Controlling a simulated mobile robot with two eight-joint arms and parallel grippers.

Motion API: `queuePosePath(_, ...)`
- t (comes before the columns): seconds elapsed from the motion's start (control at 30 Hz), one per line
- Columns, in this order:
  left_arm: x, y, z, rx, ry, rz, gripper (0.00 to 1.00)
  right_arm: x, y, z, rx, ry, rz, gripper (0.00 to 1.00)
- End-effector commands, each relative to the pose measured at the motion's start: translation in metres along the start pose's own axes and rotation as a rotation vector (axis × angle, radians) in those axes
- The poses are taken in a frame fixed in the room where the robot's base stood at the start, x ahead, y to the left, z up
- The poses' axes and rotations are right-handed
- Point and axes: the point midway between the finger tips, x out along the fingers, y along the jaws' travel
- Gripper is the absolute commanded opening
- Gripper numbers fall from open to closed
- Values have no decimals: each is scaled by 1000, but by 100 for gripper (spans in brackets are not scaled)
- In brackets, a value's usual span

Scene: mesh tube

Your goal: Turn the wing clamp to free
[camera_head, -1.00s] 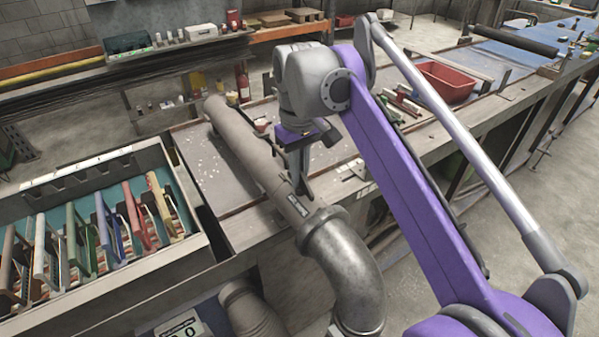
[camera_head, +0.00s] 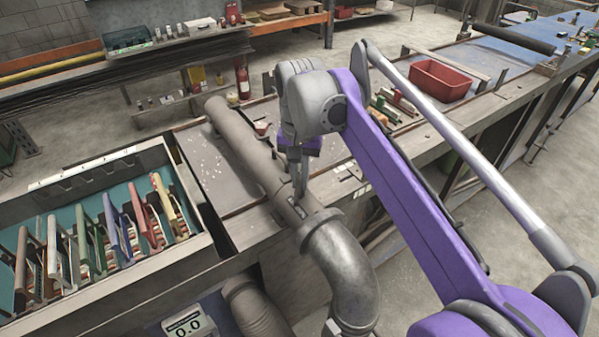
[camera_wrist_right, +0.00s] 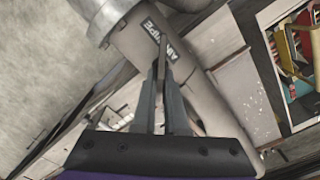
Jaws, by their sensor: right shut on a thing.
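The grey pipe (camera_head: 240,140) slants across the bench to a bent metal elbow (camera_head: 342,258). My right gripper (camera_head: 299,194) points down at the pipe just short of the elbow. In the right wrist view its two fingers (camera_wrist_right: 161,75) are close together on a thin, dark upright piece, which looks like the wing clamp (camera_wrist_right: 163,48). The fingers hide most of this piece. In the head view I cannot make out the clamp apart from the fingers. My left gripper is not in view.
An open tray (camera_head: 62,200) with several coloured racks stands at the left. A red bin (camera_head: 440,80) stands at the back right. The bench left of the pipe is mostly bare.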

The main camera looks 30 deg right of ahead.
Motion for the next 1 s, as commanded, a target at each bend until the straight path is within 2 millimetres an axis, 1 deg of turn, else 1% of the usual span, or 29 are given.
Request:
queuePosePath(0.03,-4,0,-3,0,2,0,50,-3,0,-1,43,3,-1,0)
queuePosePath(0.6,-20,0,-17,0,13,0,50,-2,2,0,558,2,-1,0)
queuePosePath(0.8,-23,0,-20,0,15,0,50,-2,2,0,684,3,-1,0)
queuePosePath(1.0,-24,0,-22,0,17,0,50,-2,3,0,761,3,-1,0)
